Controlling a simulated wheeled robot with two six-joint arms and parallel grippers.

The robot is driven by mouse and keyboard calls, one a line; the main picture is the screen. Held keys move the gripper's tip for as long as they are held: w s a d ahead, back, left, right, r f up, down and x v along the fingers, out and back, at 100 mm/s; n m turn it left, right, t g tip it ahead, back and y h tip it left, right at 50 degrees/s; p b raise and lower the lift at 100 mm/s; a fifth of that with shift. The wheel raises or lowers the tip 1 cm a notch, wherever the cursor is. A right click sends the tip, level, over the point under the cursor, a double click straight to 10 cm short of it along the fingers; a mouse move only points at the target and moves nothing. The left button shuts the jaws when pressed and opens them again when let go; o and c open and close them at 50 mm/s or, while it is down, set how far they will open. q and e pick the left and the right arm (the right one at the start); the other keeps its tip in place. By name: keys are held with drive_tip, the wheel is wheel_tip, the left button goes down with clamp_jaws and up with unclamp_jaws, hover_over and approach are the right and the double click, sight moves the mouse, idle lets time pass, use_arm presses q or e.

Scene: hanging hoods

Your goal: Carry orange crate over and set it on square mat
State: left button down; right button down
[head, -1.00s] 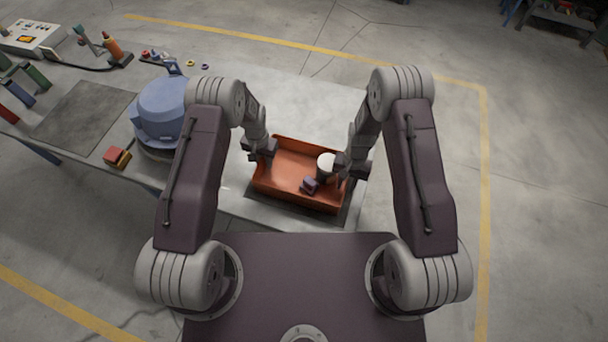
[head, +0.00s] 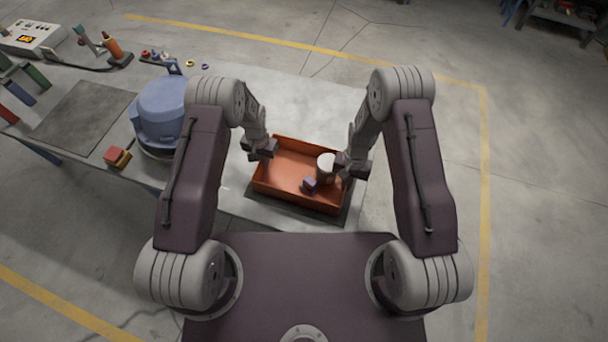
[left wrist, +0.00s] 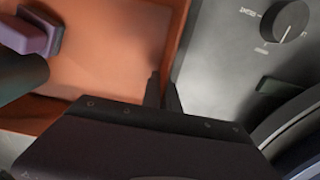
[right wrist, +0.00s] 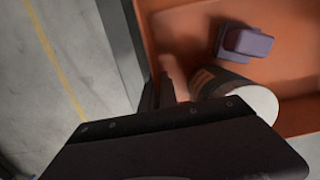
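The orange crate (head: 300,203) is near the table's front right end, over a dark mat (head: 344,217) whose edge shows along its front. It holds a white-topped cup (head: 326,161), also in the right wrist view (right wrist: 236,108), and a small purple block (head: 309,185). My left gripper (head: 262,152) is at the crate's left wall; its fingers (left wrist: 163,92) are close about the wall's edge. My right gripper (head: 350,167) is at the right wall, its fingers (right wrist: 157,92) also close about the edge. Whether either one pinches the wall is unclear.
A blue rounded machine (head: 160,110) stands left of the crate. Another dark square mat (head: 85,115) lies bare further left. A red-and-yellow block (head: 117,157) sits at the front edge. The table behind the crate is clear.

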use_arm(q)
drive_tip(key=shift+r, duration=0.1)
use_arm(e)
drive_tip(key=shift+r, duration=0.1)
idle(0.6)
